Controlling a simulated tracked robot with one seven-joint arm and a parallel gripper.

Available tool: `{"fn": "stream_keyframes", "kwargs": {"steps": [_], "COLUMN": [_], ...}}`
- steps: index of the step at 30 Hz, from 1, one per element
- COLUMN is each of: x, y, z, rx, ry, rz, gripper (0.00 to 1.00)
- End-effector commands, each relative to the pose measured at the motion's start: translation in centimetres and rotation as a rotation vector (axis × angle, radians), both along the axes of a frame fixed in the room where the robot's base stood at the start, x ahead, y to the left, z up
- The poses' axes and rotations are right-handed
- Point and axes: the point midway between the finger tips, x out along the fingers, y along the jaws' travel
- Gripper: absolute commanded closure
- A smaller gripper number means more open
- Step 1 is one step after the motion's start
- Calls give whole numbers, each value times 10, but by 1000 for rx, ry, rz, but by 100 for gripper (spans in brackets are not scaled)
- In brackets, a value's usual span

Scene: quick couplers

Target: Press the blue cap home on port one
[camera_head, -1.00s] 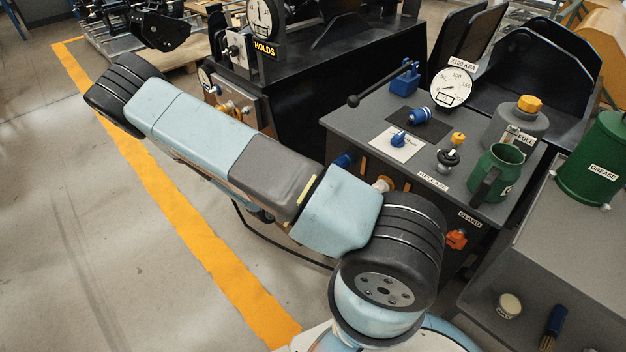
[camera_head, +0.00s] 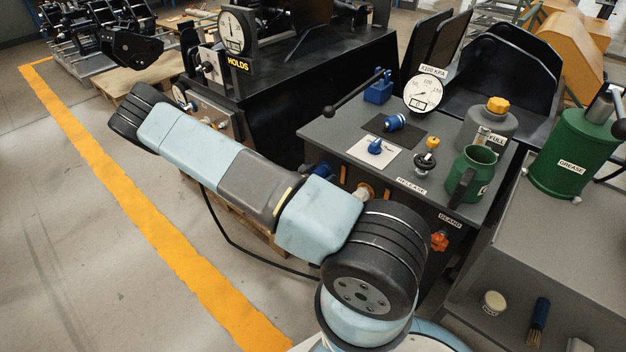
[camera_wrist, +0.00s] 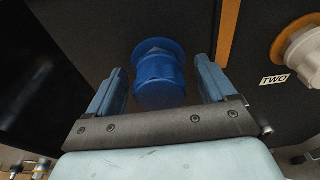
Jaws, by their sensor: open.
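In the wrist view a blue cap (camera_wrist: 160,80) sits at the dark front panel, between the two fingers of my gripper (camera_wrist: 161,72). The fingers are open, one on each side of the cap, with a visible gap on both sides. How far the cap is seated on its port cannot be told, and no label for port one shows. In the head view a blue piece (camera_head: 322,170) shows at the front panel just beyond my arm. My gripper is hidden in that view.
A second port (camera_wrist: 302,48) with a pale fitting, marked TWO, is at the wrist view's right. On the bench top (camera_head: 330,130) are a blue knob (camera_head: 375,146) on a white card, a blue coupler (camera_head: 395,122), a gauge (camera_head: 425,92) and a green jug (camera_head: 474,172).

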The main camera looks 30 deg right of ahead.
Motion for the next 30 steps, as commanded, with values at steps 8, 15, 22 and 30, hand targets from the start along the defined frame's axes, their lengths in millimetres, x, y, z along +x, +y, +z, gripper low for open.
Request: {"fn": "stream_keyframes", "kwargs": {"steps": [8, 15, 22, 30], "x": [2, 2, 2, 2], "y": [-5, -5, -5, -6], "z": [-1, -1, -1, -1], "rx": [0, 0, 0, 0], "ry": [0, 0, 0, 0], "rz": [1, 0, 0, -1], "gripper": [16, 26, 48, 45]}}
